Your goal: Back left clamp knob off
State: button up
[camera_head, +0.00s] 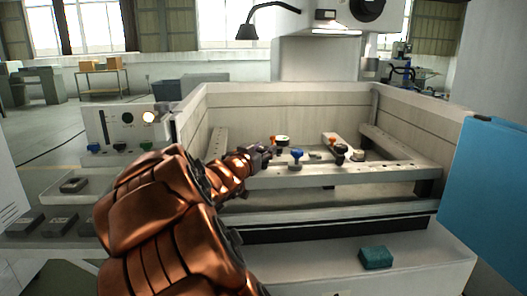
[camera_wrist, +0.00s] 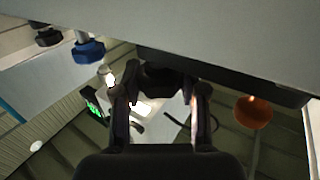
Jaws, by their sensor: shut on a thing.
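My gripper (camera_head: 262,156) is at the left end of the front work rail (camera_head: 360,171) in the machine's tank. In the wrist view my gripper (camera_wrist: 163,95) has its two fingers on either side of a dark knob (camera_wrist: 161,79) and is shut on it. In the head view my gripper largely hides this knob. A blue knob (camera_head: 296,154) stands just right of my gripper, and a black knob (camera_head: 341,149) farther right. An orange knob (camera_head: 274,139) shows behind my gripper, another orange one (camera_head: 331,137) farther right. I cannot tell which knob is the back left one.
Pale tank walls (camera_head: 305,125) surround the rails. A blue panel (camera_head: 487,190) stands at the right. A teal block (camera_head: 376,257) lies on the front ledge. A control box (camera_head: 125,127) and a tray (camera_head: 62,196) with a dark block are at the left.

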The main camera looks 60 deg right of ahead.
jog(key=shift+s+f+n+t+b, duration=0.15)
jog(key=shift+n+t+b, duration=0.5)
jog(key=shift+b, duration=0.8)
jog(key=t+b, duration=0.1)
jog(key=b, duration=0.1)
jog(key=shift+f+n+t+y+b, duration=0.2)
jog(key=shift+n+t+y+b, duration=0.1)
jog(key=shift+n+t+b, duration=0.05)
jog(key=n+t+y+b, duration=0.1)
jog(key=t+b, duration=0.1)
jog(key=b, duration=0.2)
jog(key=n+t+y+b, duration=0.1)
jog(key=n+t+b, duration=0.1)
jog(key=t+b, duration=0.1)
jog(key=shift+b, duration=0.8)
jog(key=n+t+y+b, duration=0.3)
jog(key=t+b, duration=0.1)
jog(key=b, duration=0.2)
jog(key=shift+r+n+y, duration=0.15)
jog(key=shift+n+y, duration=0.15)
jog(key=shift+n, duration=0.1)
jog(key=shift+r+n+t+y+b, duration=0.15)
jog(key=shift+n+t+y+b, duration=0.6)
jog(key=shift+y+b, duration=0.3)
jog(key=shift+n+t+y+b, duration=0.35)
jog(key=shift+n+y, duration=0.1)
jog(key=shift+r, duration=0.1)
jog(key=o, duration=1.2)
jog(key=shift+c, duration=0.2)
